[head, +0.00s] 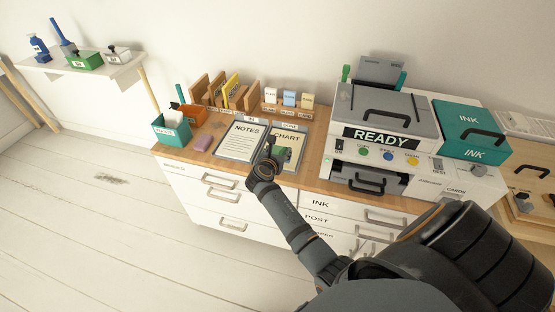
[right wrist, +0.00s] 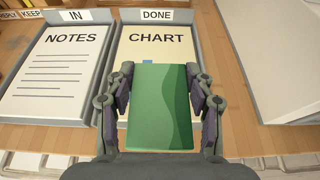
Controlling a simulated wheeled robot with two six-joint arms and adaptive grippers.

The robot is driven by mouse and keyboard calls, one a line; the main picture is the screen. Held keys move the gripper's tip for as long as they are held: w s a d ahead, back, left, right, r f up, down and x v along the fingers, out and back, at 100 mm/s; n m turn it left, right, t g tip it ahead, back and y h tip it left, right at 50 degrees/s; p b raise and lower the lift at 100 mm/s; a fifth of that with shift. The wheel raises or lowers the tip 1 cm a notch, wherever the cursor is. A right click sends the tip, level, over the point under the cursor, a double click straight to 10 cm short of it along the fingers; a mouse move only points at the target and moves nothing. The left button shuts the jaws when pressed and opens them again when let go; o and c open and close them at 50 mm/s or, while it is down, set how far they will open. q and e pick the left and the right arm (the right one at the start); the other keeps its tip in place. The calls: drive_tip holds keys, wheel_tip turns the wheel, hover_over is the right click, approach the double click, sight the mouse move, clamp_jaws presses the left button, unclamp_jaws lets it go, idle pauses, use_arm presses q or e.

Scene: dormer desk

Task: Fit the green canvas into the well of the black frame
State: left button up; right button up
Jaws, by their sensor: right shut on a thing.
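My right gripper (right wrist: 160,108) is shut on the green canvas (right wrist: 158,105), with one finger on each of its left and right sides. The canvas is a flat green panel with a darker wavy band on its right. It covers the lower part of the chart sheet in the wrist view; I cannot tell how high it is above it. I cannot make out a black frame in either view. My left gripper is not in view.
The chart tray (right wrist: 207,66), labelled DONE, stands right of the notes tray (right wrist: 27,69), labelled IN. A white printer (head: 382,112) is right of the trays. A teal bin (head: 172,131), a pink block (head: 202,143) and upright wooden dividers (head: 216,88) are to the left and behind.

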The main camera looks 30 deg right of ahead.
drive_tip(key=shift+w+d+f, duration=0.1)
drive_tip(key=shift+w+f, duration=0.45)
drive_tip(key=shift+f, duration=0.1)
drive_tip(key=shift+f+b, duration=0.3)
drive_tip(key=shift+f, duration=1.2)
drive_tip(key=shift+f, duration=0.15)
drive_tip(key=o, duration=1.2)
